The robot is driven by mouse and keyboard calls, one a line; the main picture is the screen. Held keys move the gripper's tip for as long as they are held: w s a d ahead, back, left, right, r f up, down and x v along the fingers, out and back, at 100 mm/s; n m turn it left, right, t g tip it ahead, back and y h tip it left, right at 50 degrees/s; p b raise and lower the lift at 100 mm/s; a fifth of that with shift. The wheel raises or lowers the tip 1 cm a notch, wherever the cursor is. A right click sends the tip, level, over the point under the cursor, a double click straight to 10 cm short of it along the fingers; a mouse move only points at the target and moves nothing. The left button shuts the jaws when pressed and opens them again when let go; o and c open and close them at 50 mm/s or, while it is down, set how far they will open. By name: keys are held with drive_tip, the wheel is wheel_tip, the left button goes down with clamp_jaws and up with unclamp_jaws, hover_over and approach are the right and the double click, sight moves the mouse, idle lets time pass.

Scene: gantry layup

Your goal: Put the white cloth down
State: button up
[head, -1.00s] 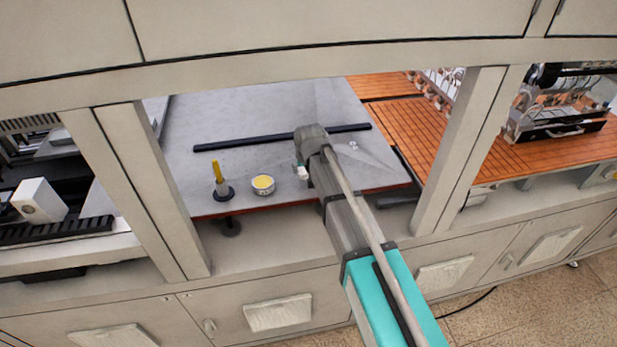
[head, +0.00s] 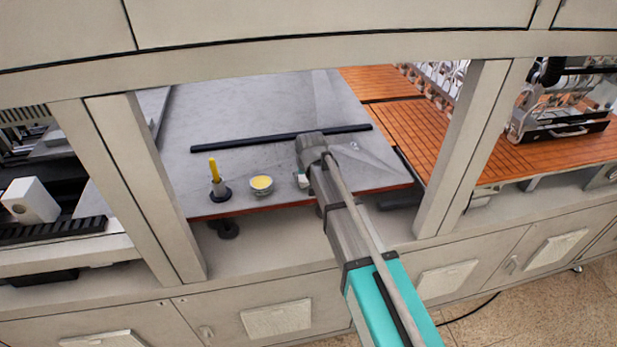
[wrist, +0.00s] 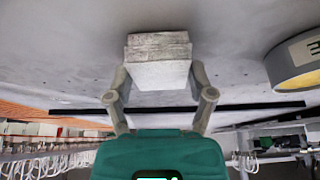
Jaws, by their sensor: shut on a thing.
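The white cloth (wrist: 158,62) shows in the wrist view as a thick, folded, pale block between the two fingers of my gripper (wrist: 158,80). My gripper is shut on it. In the head view only a small bit of the white cloth (head: 303,181) shows, beside the end of my arm and low over the front part of the grey table (head: 250,115). My arm hides most of the gripper there. I cannot tell whether the cloth touches the table.
A round tin with a yellow top (head: 261,185) stands just left of the cloth. A yellow-handled tool (head: 213,172) stands upright on a black base farther left. A long black bar (head: 250,142) lies across the table behind them. Frame posts stand on both sides.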

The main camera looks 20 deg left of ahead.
drive_tip(key=shift+f, duration=0.2)
drive_tip(key=o, duration=1)
drive_tip(key=shift+r, duration=0.1)
drive_tip(key=shift+c, duration=0.2)
drive_tip(key=shift+r, duration=0.15)
drive_tip(key=p+v, duration=1.1)
drive_tip(key=v, duration=0.1)
drive_tip(key=shift+s, duration=0.1)
idle(0.5)
